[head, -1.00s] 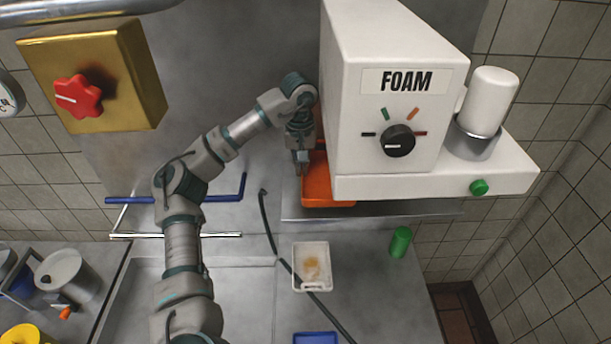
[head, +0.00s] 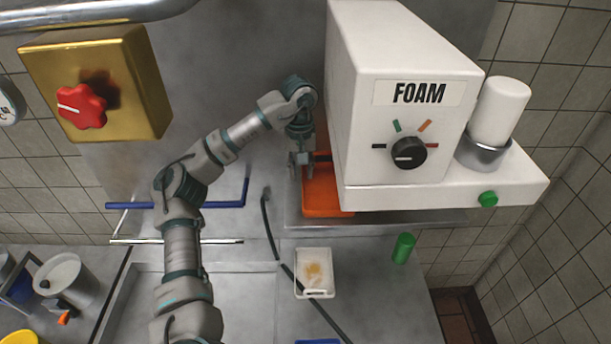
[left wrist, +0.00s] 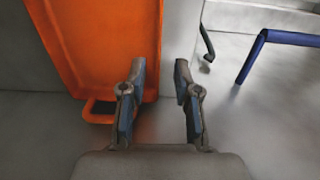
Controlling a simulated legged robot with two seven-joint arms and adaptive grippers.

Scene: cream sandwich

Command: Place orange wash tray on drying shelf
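The orange wash tray (head: 322,197) lies on a grey metal shelf beside and partly behind the white FOAM machine in the head view. In the left wrist view the tray (left wrist: 105,45) fills the upper left, with its loop handle (left wrist: 98,112) at the near end. My left gripper (head: 300,160) is at the tray's left edge. In the left wrist view my left gripper (left wrist: 160,75) is open with nothing between its fingers. Its left finger overlaps the tray's edge in the picture; I cannot tell whether they touch. My right gripper is not in view.
The white FOAM machine (head: 440,120) stands right of my left gripper. A blue-and-metal bar frame (head: 175,205) is at left.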

